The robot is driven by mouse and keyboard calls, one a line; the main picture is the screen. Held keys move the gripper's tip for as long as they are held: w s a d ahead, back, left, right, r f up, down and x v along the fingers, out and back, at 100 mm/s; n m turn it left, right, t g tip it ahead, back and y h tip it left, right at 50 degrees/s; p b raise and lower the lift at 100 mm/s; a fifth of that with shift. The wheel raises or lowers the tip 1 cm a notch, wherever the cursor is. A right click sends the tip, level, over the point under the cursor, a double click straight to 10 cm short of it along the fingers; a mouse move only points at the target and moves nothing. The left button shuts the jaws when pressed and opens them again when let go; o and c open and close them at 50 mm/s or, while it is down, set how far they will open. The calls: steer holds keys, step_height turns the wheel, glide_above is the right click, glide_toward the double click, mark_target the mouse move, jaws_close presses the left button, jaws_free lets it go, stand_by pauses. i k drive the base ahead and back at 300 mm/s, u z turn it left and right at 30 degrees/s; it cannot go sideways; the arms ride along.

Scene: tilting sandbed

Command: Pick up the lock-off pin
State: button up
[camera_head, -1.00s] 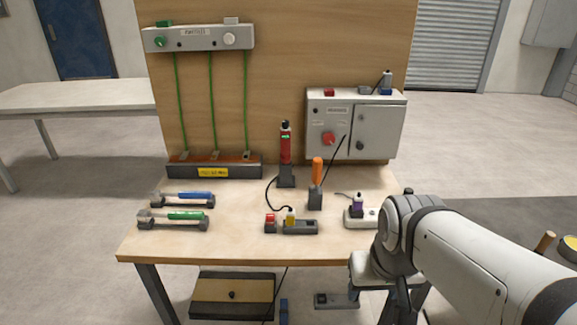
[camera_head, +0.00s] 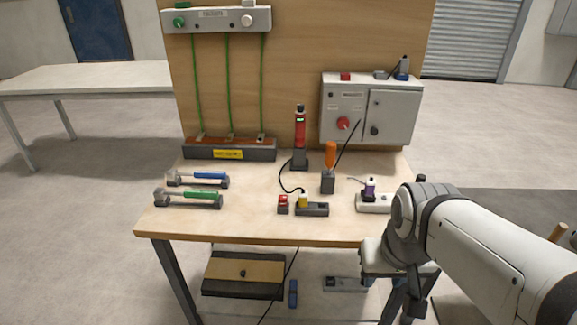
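No part is clearly marked as the lock-off pin, and I cannot tell which one it is. Small upright parts on the workbench (camera_head: 265,227) include a yellow-topped piece (camera_head: 303,201) in a dark holder and a purple piece (camera_head: 369,187) in a white holder (camera_head: 374,204). A red-topped block (camera_head: 283,205) stands left of the yellow piece. A grey control box (camera_head: 395,117) with a red knob (camera_head: 343,123) stands at the back right. My white arm covers the lower right, right of the bench; my gripper cannot be made out.
A red tool (camera_head: 299,127) and an orange-handled tool (camera_head: 330,155) stand mid-bench. Blue-handled (camera_head: 208,176) and green-handled (camera_head: 202,195) tools lie at left. A dark cord curls between. The front left bench top is clear. A drawer box (camera_head: 243,272) sits below.

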mark_target(282, 198)
steer(key=k, duration=1.2)
steer(key=u, duration=0.7)
steer(key=i, duration=2)
steer(key=z, duration=0.75)
